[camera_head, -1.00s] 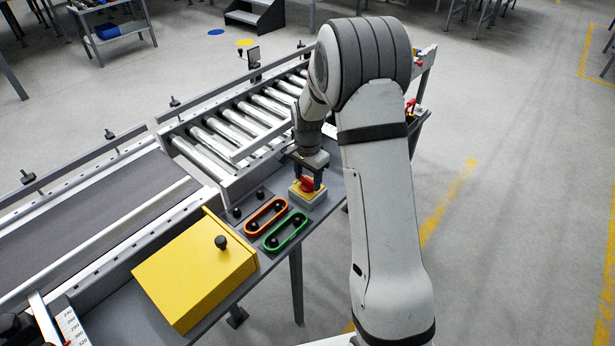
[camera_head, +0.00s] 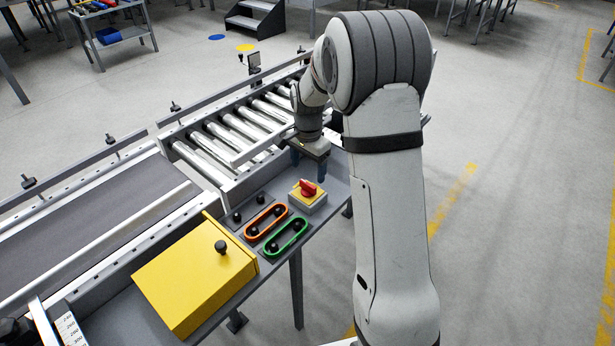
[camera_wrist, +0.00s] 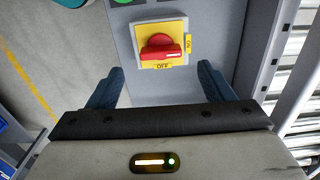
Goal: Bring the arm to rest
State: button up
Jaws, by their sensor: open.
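My gripper (camera_head: 308,172) is above the grey side panel of the conveyor, behind the red rotary switch (camera_head: 308,188) on its yellow plate. In the wrist view my gripper (camera_wrist: 160,88) has its two dark blue fingers spread wide with nothing between them. The red switch (camera_wrist: 161,48) lies beyond the fingertips, apart from them. Its handle points toward the right, and the word OFF shows on the plate's edge nearest the gripper. My arm rises from the lower right of the head view and bends down to the panel.
The roller conveyor (camera_head: 235,130) and grey belt (camera_head: 95,215) run left of the panel. A yellow box (camera_head: 195,275), an orange-rimmed control (camera_head: 266,221) and a green-rimmed control (camera_head: 287,237) sit in front of the switch. Open floor (camera_head: 520,200) lies to the right.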

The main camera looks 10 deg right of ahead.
jog(key=shift+r, duration=0.9)
jog(key=shift+r, duration=0.1)
jog(key=s+r+n+t+p, duration=0.15)
jog(key=s+r+n, duration=0.35)
jog(key=s+r, duration=0.65)
jog(key=s+r+n+p, duration=0.1)
jog(key=s+n, duration=0.2)
jog(key=s, duration=0.5)
jog(key=s+r+n+t, duration=0.1)
jog(key=s+n, duration=0.2)
jog(key=s, duration=0.5)
jog(key=shift+s+r+p, duration=0.3)
jog(key=shift+s+p, duration=0.05)
jog(key=shift+p, duration=0.05)
